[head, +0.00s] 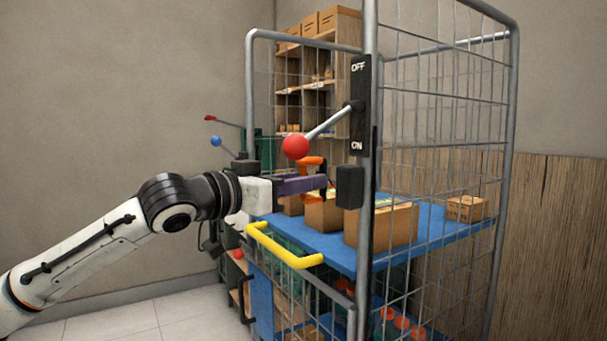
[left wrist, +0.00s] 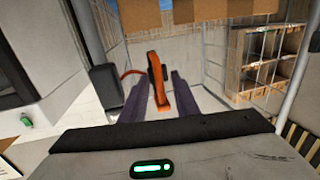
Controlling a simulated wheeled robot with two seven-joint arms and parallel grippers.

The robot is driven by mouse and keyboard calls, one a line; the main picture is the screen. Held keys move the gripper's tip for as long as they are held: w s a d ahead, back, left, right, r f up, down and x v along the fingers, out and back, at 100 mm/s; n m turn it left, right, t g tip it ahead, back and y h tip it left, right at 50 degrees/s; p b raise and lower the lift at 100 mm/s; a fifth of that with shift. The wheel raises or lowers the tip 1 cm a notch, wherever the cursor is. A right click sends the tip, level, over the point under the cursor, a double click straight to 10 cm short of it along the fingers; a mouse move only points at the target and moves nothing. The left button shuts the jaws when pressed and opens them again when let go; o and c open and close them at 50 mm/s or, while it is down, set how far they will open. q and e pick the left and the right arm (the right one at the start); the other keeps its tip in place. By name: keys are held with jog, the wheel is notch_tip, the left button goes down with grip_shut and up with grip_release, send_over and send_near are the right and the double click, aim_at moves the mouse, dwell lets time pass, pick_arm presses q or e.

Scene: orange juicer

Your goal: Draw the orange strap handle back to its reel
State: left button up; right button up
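The orange strap handle (head: 312,161) is by the cage's front opening, left of the black reel box (head: 350,187) on the cage post. In the left wrist view the orange handle (left wrist: 160,92) stands between my purple fingers, and a thin orange strap runs from it toward the black box (left wrist: 105,86). My left gripper (head: 304,184) is around the handle; its fingers (left wrist: 160,90) look apart, with narrow gaps beside the handle. In the head view the fingers partly hide the handle. My right gripper is not in view.
A red-knobbed lever (head: 295,147) on an OFF/ON plate is just above the gripper. A yellow bar handle (head: 283,247) is below it. Cartons (head: 385,225) stand on the blue shelf (head: 340,250) inside the wire cage. The floor at left is clear.

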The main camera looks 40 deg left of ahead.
pick_arm(q)
jog(key=shift+w, duration=0.1)
jog(key=shift+c, duration=0.4)
grip_shut()
jog(key=shift+d, duration=0.25)
jog(key=d, duration=0.1)
jog(key=s+d, duration=0.1)
jog(key=d, duration=0.1)
jog(key=shift+s+f, duration=0.1)
jog(key=shift+s, duration=0.05)
jog(key=shift+o, duration=0.4)
grip_release()
jog(key=shift+s, duration=0.1)
